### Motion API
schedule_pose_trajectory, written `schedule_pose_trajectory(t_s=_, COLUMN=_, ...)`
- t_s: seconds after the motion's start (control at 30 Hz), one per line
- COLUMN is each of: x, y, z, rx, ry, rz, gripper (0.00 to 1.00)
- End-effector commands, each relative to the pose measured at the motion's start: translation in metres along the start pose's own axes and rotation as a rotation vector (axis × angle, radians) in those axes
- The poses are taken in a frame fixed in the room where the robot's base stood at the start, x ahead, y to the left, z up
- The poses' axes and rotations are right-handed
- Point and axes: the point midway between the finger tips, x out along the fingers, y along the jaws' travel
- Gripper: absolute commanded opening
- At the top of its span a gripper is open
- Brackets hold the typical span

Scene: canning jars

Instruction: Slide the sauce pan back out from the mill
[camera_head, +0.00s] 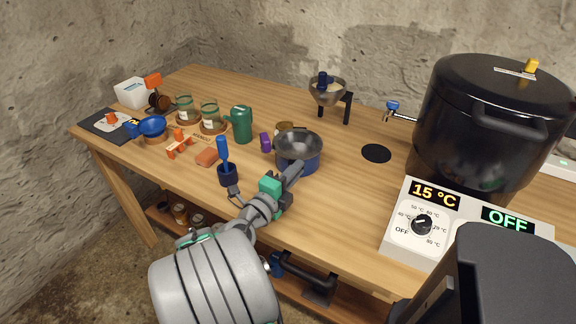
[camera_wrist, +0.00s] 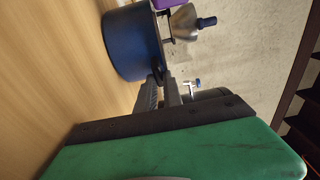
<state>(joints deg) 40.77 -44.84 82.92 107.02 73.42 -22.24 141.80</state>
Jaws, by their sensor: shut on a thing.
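The sauce pan (camera_head: 312,161) is dark blue outside with a grey inside. It stands upright on the wooden table (camera_head: 345,190), and it also shows in the wrist view (camera_wrist: 130,45). My gripper (camera_head: 292,174) is shut on the near side of the pan, at its handle; the fingers partly hide the grip. In the wrist view the fingertips (camera_wrist: 164,88) meet the pan's edge. The mill (camera_head: 327,92) is a metal funnel with a blue top on a dark stand. It stands behind the pan, apart from it, and also shows in the wrist view (camera_wrist: 186,22).
A purple block (camera_head: 265,142) and a brown item (camera_head: 284,127) sit close to the pan. A dark blue holder (camera_head: 228,174) with a blue-handled tool stands left. A green canister (camera_head: 241,124) stands behind it. A flat black disc (camera_head: 376,153) and a big black kettle (camera_head: 480,130) are right.

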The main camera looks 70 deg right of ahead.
Motion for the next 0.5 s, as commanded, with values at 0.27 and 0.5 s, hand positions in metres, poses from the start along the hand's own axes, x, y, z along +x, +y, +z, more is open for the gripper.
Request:
schedule_pose_trajectory(t_s=0.27, x=-0.0034, y=0.0008, z=-0.0094, rx=0.0, ry=0.019, rz=0.001, gripper=0.0)
schedule_pose_trajectory(t_s=0.5, x=-0.0036, y=0.0008, z=-0.0082, rx=-0.001, ry=0.016, rz=0.001, gripper=0.18)
